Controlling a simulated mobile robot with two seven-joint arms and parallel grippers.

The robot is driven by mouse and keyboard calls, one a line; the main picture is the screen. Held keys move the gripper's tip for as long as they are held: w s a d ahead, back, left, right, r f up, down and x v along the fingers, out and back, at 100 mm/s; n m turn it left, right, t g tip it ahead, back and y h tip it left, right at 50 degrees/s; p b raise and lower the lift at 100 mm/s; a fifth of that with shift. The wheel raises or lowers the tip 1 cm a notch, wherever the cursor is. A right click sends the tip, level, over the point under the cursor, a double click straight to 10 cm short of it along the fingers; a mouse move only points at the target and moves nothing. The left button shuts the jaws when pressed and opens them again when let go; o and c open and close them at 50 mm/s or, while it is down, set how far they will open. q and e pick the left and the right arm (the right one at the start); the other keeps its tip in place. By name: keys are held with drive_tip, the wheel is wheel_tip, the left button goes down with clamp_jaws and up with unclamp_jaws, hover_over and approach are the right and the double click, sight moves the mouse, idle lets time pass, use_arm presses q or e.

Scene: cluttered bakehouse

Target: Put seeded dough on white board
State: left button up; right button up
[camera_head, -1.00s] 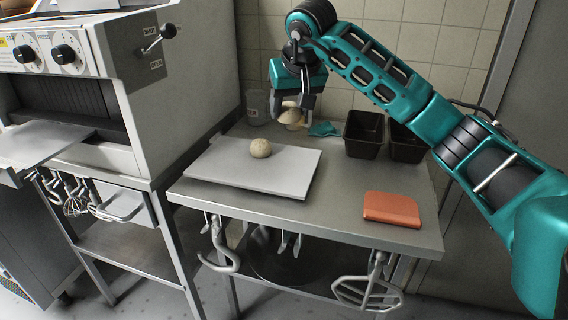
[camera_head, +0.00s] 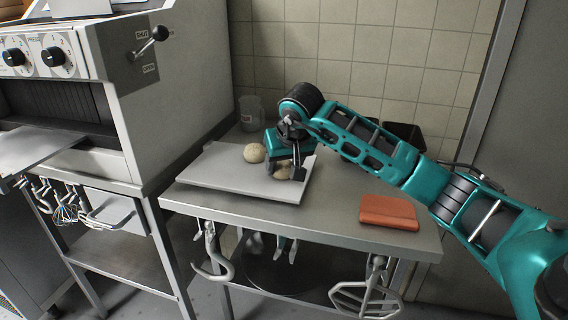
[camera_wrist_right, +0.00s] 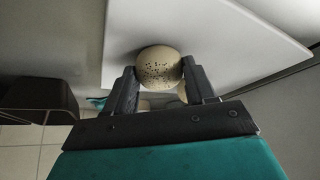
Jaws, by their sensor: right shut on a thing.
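The white board (camera_head: 238,178) lies on the steel table. A pale dough ball (camera_head: 254,153) rests on it near its far edge; I cannot make out seeds on that one. My right gripper (camera_head: 286,172) is low over the board's right part, shut on the seeded dough (camera_head: 284,174). In the right wrist view the seeded dough (camera_wrist_right: 159,68) is pale with dark specks, between the two fingers of the gripper (camera_wrist_right: 160,84), with the white board (camera_wrist_right: 205,30) behind it. I cannot tell whether it touches the board. My left gripper is not in view.
An orange-red scraper-like block (camera_head: 388,211) lies at the table's front right. A dark tin (camera_head: 404,134) stands behind my arm, and a clear tub (camera_head: 250,113) at the back left. Whisks and hooks hang below the table edge. A large machine (camera_head: 165,95) stands at the left.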

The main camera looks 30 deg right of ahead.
drive_tip(key=shift+f, duration=0.15)
drive_tip(key=o, duration=0.8)
